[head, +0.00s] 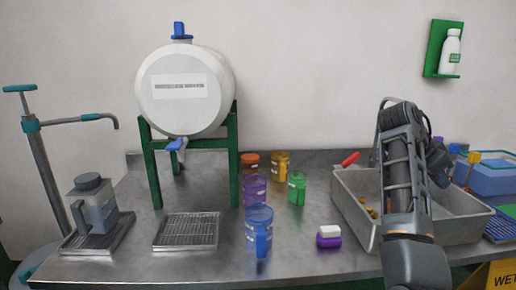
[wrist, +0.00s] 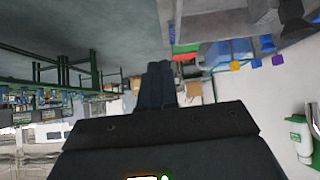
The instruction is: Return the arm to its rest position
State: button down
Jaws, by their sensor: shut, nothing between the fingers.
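My arm (head: 398,165) stands folded upright at the right of the head view, in front of the metal sink. I cannot clearly pick out the fingertips in the head view. In the wrist view my gripper (wrist: 160,68) shows at the centre, its two dark fingers together with nothing between them. The wrist view looks out across the room and appears turned over, with no object close to the fingers.
A metal sink (head: 350,205) lies behind my arm. Blue containers (head: 487,178) stand right of it. A white barrel (head: 185,110) sits on a green stand.

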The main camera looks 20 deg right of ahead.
jog(key=s+a+f+n+t+h, duration=0.1)
jog(key=a+f+n+t, duration=0.25)
jog(key=f, duration=0.45)
jog(key=s+a+f+n+t+h, duration=0.1)
jog(key=s+a+f+n+t, duration=0.2)
jog(key=f, duration=0.6)
jog(key=s+a+f+n+t+y, duration=0.2)
jog(key=s+a+f+n, duration=0.2)
jog(key=a+f, duration=0.15)
jog(key=s+a+f+n+t+y, duration=0.1)
jog(key=s+a+f+n+t, duration=0.3)
jog(key=a, duration=0.3)
jog(key=s+a+r+n+t+y, duration=0.25)
jog(key=s+a+n+y, duration=0.3)
jog(key=s+a, duration=0.9)
jog(key=s+a+r+t+y, duration=0.2)
jog(key=s+a+r, duration=0.3)
jog(key=s+r, duration=0.6)
jog(key=shift+s+a+r+n, duration=0.15)
jog(key=shift+s+a+n, duration=0.2)
jog(key=shift+a+n, duration=0.05)
